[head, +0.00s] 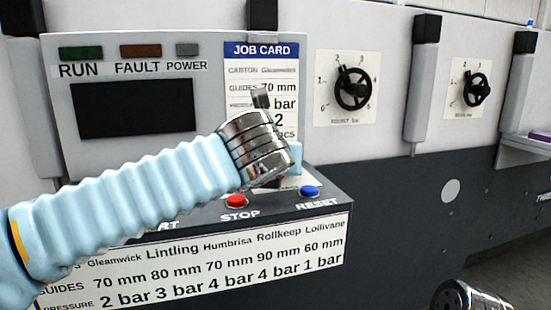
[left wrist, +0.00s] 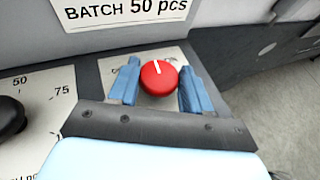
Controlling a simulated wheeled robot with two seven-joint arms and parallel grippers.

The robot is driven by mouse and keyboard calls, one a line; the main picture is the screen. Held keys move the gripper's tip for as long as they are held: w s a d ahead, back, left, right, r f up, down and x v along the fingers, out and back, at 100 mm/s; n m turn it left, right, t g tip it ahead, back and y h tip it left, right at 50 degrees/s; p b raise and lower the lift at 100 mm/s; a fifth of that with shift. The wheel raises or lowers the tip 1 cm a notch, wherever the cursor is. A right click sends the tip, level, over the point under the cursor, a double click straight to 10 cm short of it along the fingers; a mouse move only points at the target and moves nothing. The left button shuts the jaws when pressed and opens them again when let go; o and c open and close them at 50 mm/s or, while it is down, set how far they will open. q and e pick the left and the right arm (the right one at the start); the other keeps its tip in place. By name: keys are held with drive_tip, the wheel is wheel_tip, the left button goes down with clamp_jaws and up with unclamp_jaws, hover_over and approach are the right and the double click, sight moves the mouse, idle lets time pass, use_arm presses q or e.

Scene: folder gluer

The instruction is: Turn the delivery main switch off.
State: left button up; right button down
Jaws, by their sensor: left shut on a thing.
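A round red knob (left wrist: 158,77) with a white pointer line shows in the left wrist view. It sits on a pale plate on the dark panel ledge, and its line points up the picture, tilted slightly left. My left gripper (head: 292,160) has its two blue fingers on either side of this knob and is shut on it. The plate's lettering is mostly covered, so I cannot read whether this is the delivery main switch. In the head view my left wrist and gripper hide the knob.
A red STOP button (head: 236,201) and a blue RESET button (head: 309,191) sit on the ledge close to the left gripper. A black dial (left wrist: 10,116) stands left of the knob. The job card (head: 262,72) is behind. Two wall handwheels (head: 353,88) are to the right.

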use_arm(q)
drive_tip(key=n+y, duration=0.1)
drive_tip(key=y, duration=0.1)
drive_tip(key=n+y, duration=0.2)
drive_tip(key=d+n+y, duration=0.1)
drive_tip(key=n+y, duration=0.1)
drive_tip(key=shift+g, duration=0.3)
drive_tip(key=shift+w+d+n+g+y, duration=0.1)
drive_tip(key=shift+n+g+y, duration=0.5)
drive_tip(key=shift+n+y, duration=0.5)
drive_tip(key=shift+w+n+g+y, duration=0.1)
drive_tip(key=shift+n+g+y, duration=0.5)
drive_tip(key=shift+n+y, duration=0.5)
drive_tip(key=o, duration=1)
drive_tip(key=shift+c, duration=0.2)
